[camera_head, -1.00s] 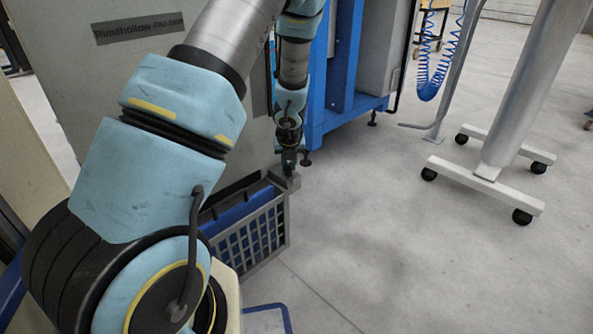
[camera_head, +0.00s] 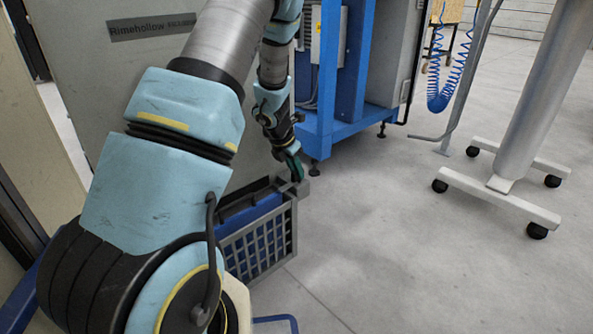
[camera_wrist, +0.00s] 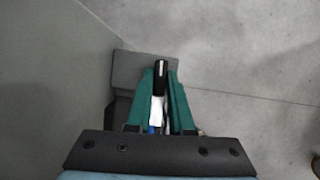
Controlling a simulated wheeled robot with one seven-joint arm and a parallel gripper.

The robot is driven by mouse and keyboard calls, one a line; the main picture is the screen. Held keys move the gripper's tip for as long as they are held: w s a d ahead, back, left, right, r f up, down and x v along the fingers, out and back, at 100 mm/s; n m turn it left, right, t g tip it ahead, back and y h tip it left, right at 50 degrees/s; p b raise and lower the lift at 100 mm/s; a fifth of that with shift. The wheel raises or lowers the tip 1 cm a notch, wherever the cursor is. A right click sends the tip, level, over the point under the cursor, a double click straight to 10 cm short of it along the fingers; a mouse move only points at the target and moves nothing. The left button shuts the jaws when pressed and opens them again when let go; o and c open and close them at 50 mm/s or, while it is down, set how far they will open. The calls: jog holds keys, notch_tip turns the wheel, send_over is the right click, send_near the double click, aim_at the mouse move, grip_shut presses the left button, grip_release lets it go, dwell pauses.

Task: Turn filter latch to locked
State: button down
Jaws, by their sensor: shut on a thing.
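My gripper (camera_head: 297,175) is at the upper right corner of a grey slatted basket with a blue inside (camera_head: 258,240), beside the grey cabinet. In the wrist view its two green fingers (camera_wrist: 161,74) are closed in on a narrow dark piece with a white mark, which looks like the filter latch (camera_wrist: 161,84). A grey block (camera_wrist: 132,72) lies under and to the left of the fingertips. The latch is hidden by the fingers in the head view, and its locked mark cannot be made out.
The grey cabinet (camera_head: 110,70) stands left, close alongside my arm. A blue frame (camera_head: 345,80) stands behind the gripper. A post on a white wheeled base (camera_head: 500,190) is at the right. The floor between is clear.

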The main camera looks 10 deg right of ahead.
aim_at(287, 184)
jog(key=shift+m, duration=0.5)
jog(key=c, duration=0.8)
grip_release()
jog(key=p+v, duration=0.4)
jog(key=v, duration=0.6)
jog(key=shift+a+r, duration=0.3)
